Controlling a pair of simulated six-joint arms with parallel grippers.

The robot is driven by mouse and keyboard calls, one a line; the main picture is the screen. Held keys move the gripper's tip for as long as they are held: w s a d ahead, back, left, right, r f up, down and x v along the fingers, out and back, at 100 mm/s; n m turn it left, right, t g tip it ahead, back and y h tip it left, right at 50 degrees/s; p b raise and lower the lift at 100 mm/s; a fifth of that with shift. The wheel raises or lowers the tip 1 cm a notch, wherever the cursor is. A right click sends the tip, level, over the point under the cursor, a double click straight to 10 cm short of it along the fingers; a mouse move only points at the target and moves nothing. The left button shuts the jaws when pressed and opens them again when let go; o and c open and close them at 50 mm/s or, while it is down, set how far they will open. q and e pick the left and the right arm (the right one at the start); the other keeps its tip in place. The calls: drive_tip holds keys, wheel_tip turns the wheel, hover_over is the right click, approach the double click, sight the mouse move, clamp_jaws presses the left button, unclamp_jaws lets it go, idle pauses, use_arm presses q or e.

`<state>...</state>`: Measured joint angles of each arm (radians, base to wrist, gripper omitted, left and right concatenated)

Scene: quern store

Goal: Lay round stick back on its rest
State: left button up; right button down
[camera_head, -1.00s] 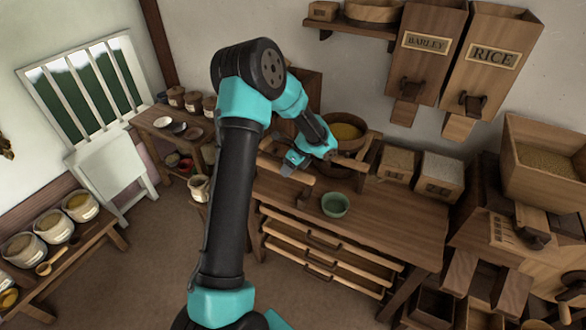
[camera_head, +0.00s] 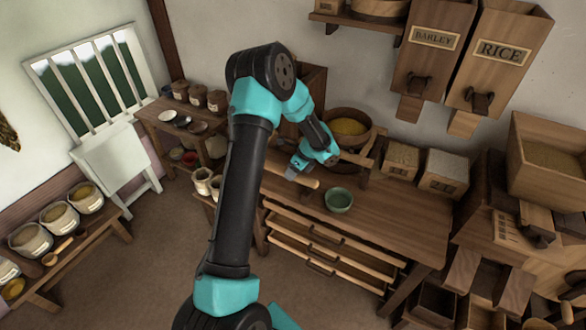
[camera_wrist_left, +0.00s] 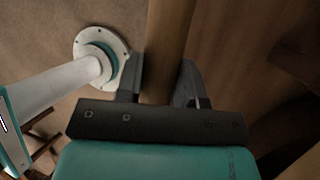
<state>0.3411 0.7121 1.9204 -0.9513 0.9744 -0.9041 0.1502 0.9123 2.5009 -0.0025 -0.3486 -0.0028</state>
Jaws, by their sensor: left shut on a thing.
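The round stick (camera_head: 306,182) is a plain light-brown wooden rod. My left gripper (camera_head: 293,173) is shut on it above the left end of the wooden table. The stick lies roughly crosswise in the head view, and part of it is hidden by the gripper. In the left wrist view the stick (camera_wrist_left: 168,40) runs between the two dark fingers of my left gripper (camera_wrist_left: 160,85). A wooden stand (camera_head: 372,165) at the back of the table carries a round sieve; I cannot tell for sure which part is the stick's rest. My right gripper is out of view.
A green bowl (camera_head: 339,199) stands on the table right of the stick. The round sieve (camera_head: 349,123) with yellow grain is behind the gripper. Two grain boxes (camera_head: 443,170) stand at the back right. Long rails or drawers (camera_head: 325,255) are below the table's front edge.

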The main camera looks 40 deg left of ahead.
use_arm(q)
drive_tip(key=shift+f, duration=1.65)
drive_tip(key=o, duration=1.2)
drive_tip(key=v, duration=1.7)
drive_tip(key=shift+w+d+r, duration=0.1)
drive_tip(key=shift+w+r, duration=0.05)
drive_tip(key=shift+w, duration=0.05)
